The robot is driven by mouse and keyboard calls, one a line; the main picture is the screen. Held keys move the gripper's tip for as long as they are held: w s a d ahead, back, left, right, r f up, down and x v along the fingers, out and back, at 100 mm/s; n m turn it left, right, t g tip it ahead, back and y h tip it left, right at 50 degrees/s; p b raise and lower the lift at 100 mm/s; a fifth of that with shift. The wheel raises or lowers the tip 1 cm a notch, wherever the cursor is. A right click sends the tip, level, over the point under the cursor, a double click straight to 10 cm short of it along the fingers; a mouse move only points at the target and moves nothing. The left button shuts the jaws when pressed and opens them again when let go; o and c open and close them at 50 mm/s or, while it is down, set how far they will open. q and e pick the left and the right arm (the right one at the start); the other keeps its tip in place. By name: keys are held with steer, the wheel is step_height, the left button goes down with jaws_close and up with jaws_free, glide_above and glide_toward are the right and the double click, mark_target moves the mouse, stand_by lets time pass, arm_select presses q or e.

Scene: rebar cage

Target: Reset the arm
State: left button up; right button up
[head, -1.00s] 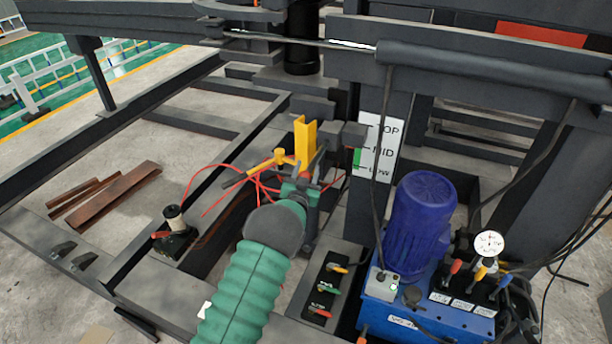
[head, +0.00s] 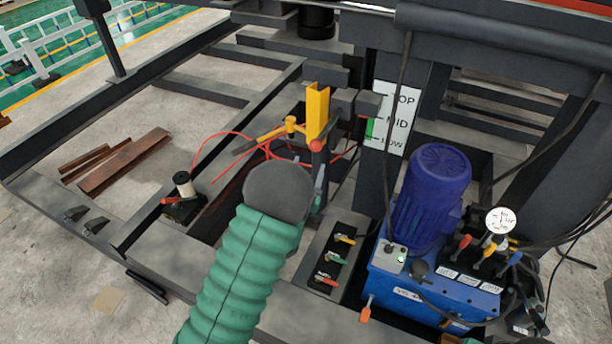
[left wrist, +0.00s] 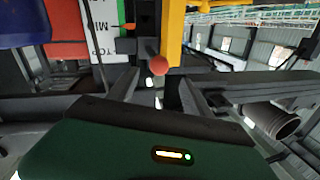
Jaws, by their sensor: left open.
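My left arm, in a green ribbed sleeve (head: 240,270), comes up from the bottom of the head view to a dark grey wrist joint (head: 280,192). That joint mostly hides my left gripper. In the left wrist view the two dark fingers of my left gripper (left wrist: 153,88) stand apart with nothing between their tips. A red ball knob (left wrist: 158,65) shows just beyond the fingertips; I cannot tell the exact distance. In the head view the same knob (head: 316,146) sits below a yellow upright bracket (head: 317,110). My right gripper does not show.
A blue motor (head: 432,195) on a blue pump unit with levers and a gauge (head: 500,221) stands at right. A small valve panel (head: 333,262) lies right of my arm. Rusty bars (head: 125,160) lie farther left.

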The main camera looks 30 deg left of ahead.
arm_select(q)
steer(key=shift+v, duration=1.25)
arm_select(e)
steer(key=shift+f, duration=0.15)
arm_select(q)
steer(key=s+d+f+g+h, duration=0.1)
steer(key=s+d+f+g, duration=0.1)
steer(key=s+g, duration=0.3)
steer(key=s+d+f+g+h, duration=0.2)
steer(key=s+d+g, duration=0.3)
steer(key=s, duration=0.7)
steer(key=s+d+f+g+h, duration=0.1)
steer(key=s+d+g, duration=0.3)
steer(key=s, duration=0.4)
steer(key=shift+s+f+m+g+h, duration=0.3)
steer(key=shift+f+m+g, duration=0.1)
steer(key=shift+d, duration=0.1)
